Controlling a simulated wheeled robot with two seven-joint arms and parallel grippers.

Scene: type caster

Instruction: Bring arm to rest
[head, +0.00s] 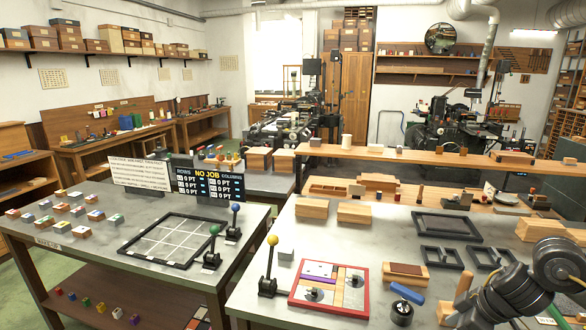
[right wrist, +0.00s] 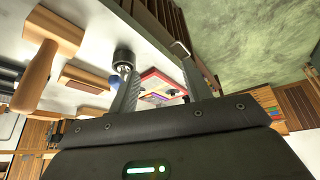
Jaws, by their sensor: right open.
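My right arm (head: 525,275) comes in at the lower right of the head view, over the right end of the grey table (head: 340,220). In the right wrist view my right gripper (right wrist: 156,66) has its two fingers apart. I see nothing held between them; a red-framed tray (right wrist: 165,80) shows beyond the gap. A dark round knob (right wrist: 124,57) appears close to one fingertip; I cannot tell whether they touch. My left gripper is in neither view.
The red-framed tray (head: 293,294) lies near the table's front edge, beside a yellow-knobbed lever (head: 271,262). Dark frames (head: 447,226) lie behind.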

